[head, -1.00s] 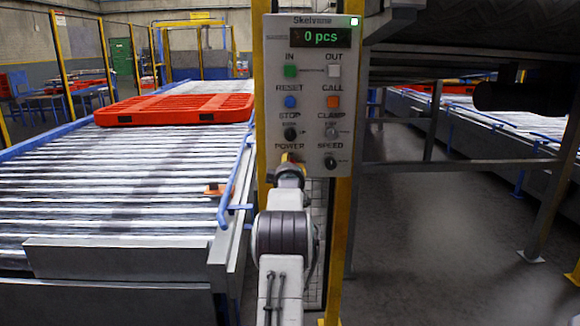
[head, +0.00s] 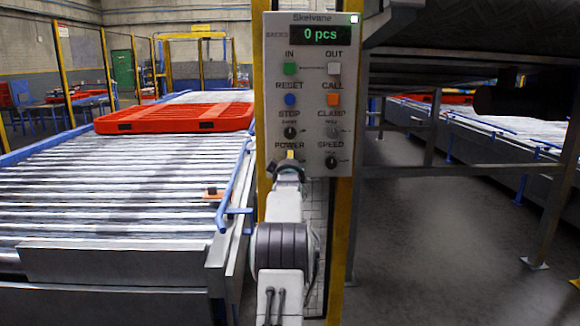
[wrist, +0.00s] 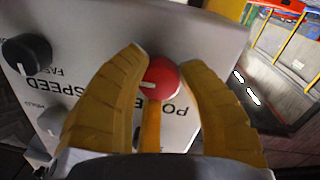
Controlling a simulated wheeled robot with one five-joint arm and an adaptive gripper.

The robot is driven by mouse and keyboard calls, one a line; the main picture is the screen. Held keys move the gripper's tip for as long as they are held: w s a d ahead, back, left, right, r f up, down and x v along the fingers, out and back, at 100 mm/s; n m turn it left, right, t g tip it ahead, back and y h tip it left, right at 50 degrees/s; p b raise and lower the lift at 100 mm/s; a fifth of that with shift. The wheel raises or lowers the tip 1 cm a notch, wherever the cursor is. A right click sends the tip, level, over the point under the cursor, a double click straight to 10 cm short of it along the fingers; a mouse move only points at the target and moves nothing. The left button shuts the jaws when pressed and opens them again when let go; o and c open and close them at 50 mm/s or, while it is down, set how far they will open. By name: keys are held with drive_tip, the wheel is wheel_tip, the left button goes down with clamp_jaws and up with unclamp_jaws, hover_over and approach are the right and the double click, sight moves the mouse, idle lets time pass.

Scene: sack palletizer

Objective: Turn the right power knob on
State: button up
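The power knob (wrist: 162,78) is red with a white pointer mark, next to the "POWER" lettering on the grey control panel (head: 345,105). In the wrist view its mark points left, and the lettering appears roughly upside down. My gripper (wrist: 163,62) has yellow fingers that close in on both sides of the knob, with another yellow finger below it. The fingertips appear to touch the knob's edges. In the head view my gripper (head: 290,157) is at the panel's lower left and hides the power knob.
The speed knob (wrist: 27,53) is black and close beside my gripper. Other knobs and coloured buttons sit above on the panel; its display (head: 320,35) reads "0 pcs". A roller conveyor (head: 110,195) with a red pallet (head: 175,118) is left. Dark floor (head: 420,250) is open at right.

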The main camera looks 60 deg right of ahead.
drive_tip(key=o, duration=0.5)
drive_tip(key=shift+a, duration=0.1)
drive_tip(key=v, duration=1.1)
drive_tip(key=shift+s+a, duration=0.2)
drive_tip(key=shift+a, duration=0.1)
idle(0.7)
